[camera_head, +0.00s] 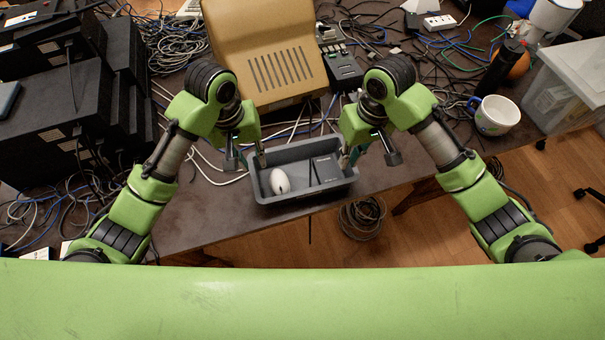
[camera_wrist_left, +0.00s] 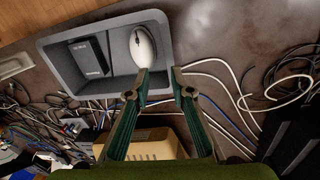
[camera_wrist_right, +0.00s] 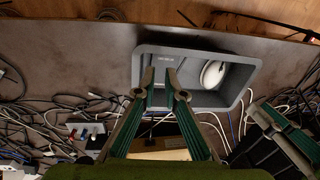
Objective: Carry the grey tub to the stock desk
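The grey tub (camera_head: 304,191) stands at the table's front edge, its front side at or just past the edge. A white mouse (camera_head: 279,181) lies in its left part and a dark box (camera_head: 327,170) in its right part. My left gripper (camera_head: 250,160) is at the tub's left end; in the left wrist view its fingers (camera_wrist_left: 161,75) are apart, one over the tub and one just outside its rim. My right gripper (camera_head: 352,157) is at the right end; in the right wrist view its fingers (camera_wrist_right: 161,72) are apart near the end wall. Contact with the walls is unclear.
A beige slotted case (camera_head: 265,50) stands right behind the tub. Black equipment (camera_head: 75,110) is stacked at left. A white mug (camera_head: 494,115), a black bottle (camera_head: 500,70) and a clear bin (camera_head: 568,85) stand at right. Loose cables cover much of the table. The stock desk cannot be identified.

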